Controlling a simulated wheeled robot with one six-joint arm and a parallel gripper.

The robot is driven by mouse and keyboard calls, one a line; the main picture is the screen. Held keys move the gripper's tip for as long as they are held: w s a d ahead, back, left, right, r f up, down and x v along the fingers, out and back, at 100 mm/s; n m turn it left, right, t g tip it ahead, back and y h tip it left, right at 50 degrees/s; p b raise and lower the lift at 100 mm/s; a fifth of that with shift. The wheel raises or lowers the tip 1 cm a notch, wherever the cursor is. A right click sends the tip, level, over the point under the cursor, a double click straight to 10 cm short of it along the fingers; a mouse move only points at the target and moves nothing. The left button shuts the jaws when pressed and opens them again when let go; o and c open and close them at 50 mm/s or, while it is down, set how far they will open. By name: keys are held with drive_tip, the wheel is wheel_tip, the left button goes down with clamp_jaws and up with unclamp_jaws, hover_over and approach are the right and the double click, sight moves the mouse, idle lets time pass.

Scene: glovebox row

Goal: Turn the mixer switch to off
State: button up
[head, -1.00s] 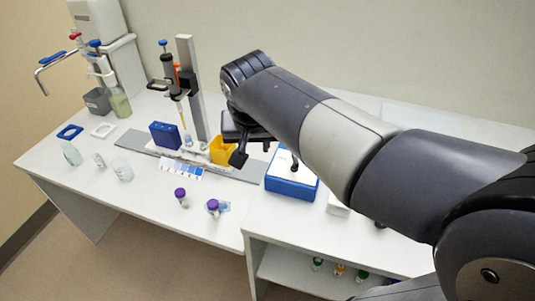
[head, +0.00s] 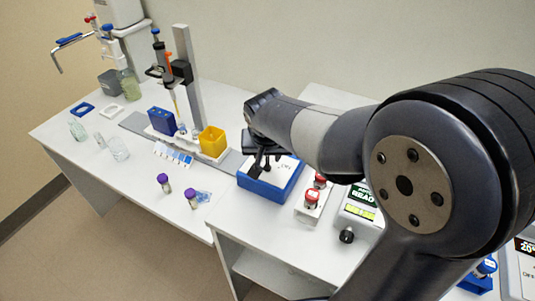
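My gripper (head: 263,164) hangs fingers down over a blue box with a white top (head: 268,186), left of centre in the head view. Its dark fingers look apart with nothing between them. I cannot tell whether they touch the box. A white instrument (head: 357,209) with a lit green display stands right of it, with a black knob (head: 346,236) on its front. My arm hides part of this instrument. I cannot tell for sure which device is the mixer, and no switch position is readable.
A white rack with red-capped vials (head: 312,196) stands between the blue box and the instrument. Purple-capped vials (head: 191,198) stand at the front left. A pipette stand (head: 189,80) and yellow container (head: 213,141) are behind. Another device (head: 520,270) shows at the right edge.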

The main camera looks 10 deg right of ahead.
drive_tip(key=shift+c, duration=0.4)
clamp_jaws()
drive_tip(key=shift+d+n+y+p, duration=0.15)
drive_tip(key=shift+n+y+p, duration=0.25)
drive_tip(key=shift+n, duration=1.1)
drive_tip(key=shift+n+y, duration=0.6)
drive_tip(key=shift+n, duration=0.7)
drive_tip(key=shift+o, duration=0.4)
unclamp_jaws()
